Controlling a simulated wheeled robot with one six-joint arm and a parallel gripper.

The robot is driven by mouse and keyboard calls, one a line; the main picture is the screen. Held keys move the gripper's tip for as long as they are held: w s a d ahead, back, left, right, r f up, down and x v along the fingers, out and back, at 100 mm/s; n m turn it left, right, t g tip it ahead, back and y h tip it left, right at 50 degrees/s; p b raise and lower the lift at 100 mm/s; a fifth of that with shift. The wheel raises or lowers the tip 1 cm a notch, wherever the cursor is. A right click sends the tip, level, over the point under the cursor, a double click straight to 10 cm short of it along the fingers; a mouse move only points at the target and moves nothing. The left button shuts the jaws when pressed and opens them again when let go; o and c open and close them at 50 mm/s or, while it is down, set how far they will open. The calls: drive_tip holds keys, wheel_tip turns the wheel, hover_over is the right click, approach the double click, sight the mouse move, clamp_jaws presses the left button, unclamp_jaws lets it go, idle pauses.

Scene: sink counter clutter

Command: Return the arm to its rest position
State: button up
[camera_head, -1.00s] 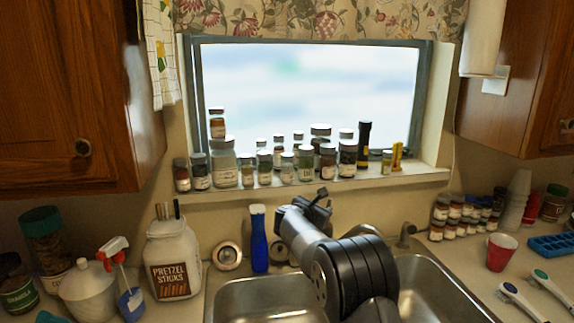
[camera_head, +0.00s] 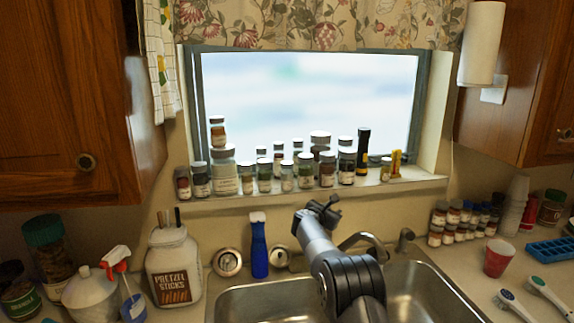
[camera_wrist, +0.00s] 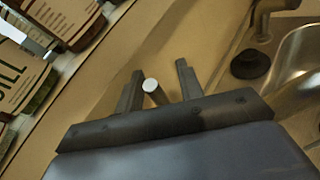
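My arm rises in front of the sink, and my gripper (camera_head: 328,206) is at its upper end, below the window sill. In the wrist view my gripper (camera_wrist: 161,84) has its two dark fingers spread apart. A small rod with a pale round end (camera_wrist: 150,85) shows between the fingers, with gaps on both sides. I cannot tell what it is or how far away it is. Nothing is visibly clamped.
The sill (camera_head: 410,184) carries several spice jars, large in the wrist view's left. The faucet (camera_head: 362,239) is just right of my arm. A blue bottle (camera_head: 259,248) and pretzel jar (camera_head: 173,270) stand left; a red cup (camera_head: 498,258) stands right. The sink (camera_head: 250,297) lies below.

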drive_tip(key=b, duration=0.2)
drive_tip(key=shift+s+f+b, duration=0.25)
drive_tip(key=shift+f+b, duration=0.1)
drive_tip(key=shift+s+d+m+t+b, duration=0.15)
drive_tip(key=shift+m+t+b, duration=0.25)
drive_tip(key=shift+b, duration=0.8)
